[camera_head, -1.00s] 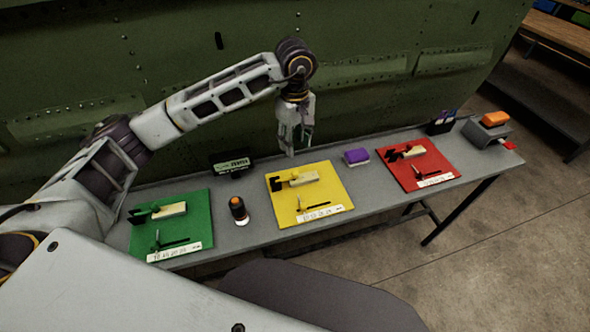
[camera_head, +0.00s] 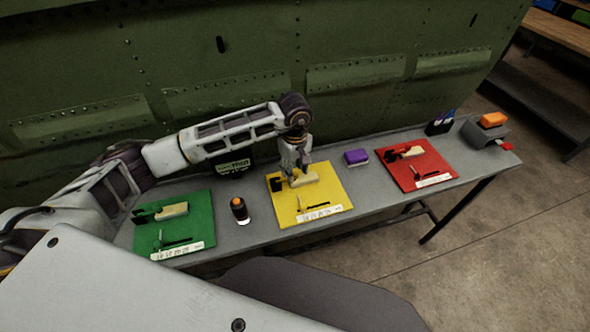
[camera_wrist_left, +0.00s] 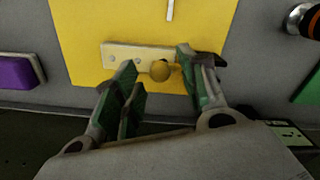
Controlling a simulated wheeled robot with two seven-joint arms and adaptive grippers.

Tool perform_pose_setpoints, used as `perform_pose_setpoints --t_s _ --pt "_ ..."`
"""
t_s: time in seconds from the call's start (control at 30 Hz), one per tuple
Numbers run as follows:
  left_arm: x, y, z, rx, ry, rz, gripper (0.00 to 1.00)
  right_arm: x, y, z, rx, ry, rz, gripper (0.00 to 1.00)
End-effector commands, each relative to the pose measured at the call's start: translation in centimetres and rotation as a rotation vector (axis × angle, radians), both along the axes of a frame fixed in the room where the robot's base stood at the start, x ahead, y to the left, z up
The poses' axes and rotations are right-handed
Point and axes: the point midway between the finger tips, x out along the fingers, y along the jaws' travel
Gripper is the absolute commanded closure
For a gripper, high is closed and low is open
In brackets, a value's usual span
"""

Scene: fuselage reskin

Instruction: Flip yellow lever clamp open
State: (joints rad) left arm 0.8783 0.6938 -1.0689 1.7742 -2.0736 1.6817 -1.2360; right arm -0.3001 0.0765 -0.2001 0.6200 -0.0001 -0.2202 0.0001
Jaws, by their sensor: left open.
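The yellow board (camera_head: 325,205) lies on the grey table and carries a lever clamp with a pale block (camera_head: 308,179) and a dark end (camera_head: 277,184). My left gripper (camera_head: 294,178) points down over this clamp from the far side. In the left wrist view the gripper (camera_wrist_left: 160,95) is open, with a yellow round knob (camera_wrist_left: 159,71) between its fingertips. The cream bar (camera_wrist_left: 130,55) of the clamp lies behind the fingers on the yellow board (camera_wrist_left: 90,20). I cannot tell if the fingers touch the knob. My right gripper is not in view.
A green board (camera_head: 200,232) and a red board (camera_head: 425,158) carry similar clamps on either side. A dark bottle with an orange top (camera_head: 239,210) and a purple block (camera_head: 356,157) stand beside the yellow board. The green fuselage panel (camera_head: 230,60) rises behind the table.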

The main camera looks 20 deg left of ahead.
Motion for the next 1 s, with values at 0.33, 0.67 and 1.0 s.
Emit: perform_pose_setpoints --t_s 0.33,0.67,1.0 --pt "-0.04 -0.04 -0.98 -0.001 0.001 0.0 0.58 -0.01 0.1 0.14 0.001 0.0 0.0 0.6" --pt "-0.04 -0.04 -0.96 -0.001 0.001 0.0 0.82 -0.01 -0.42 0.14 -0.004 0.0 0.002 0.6" --pt "-0.04 -0.04 -0.94 -0.001 0.001 0.0 1.0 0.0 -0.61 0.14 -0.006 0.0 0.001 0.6"
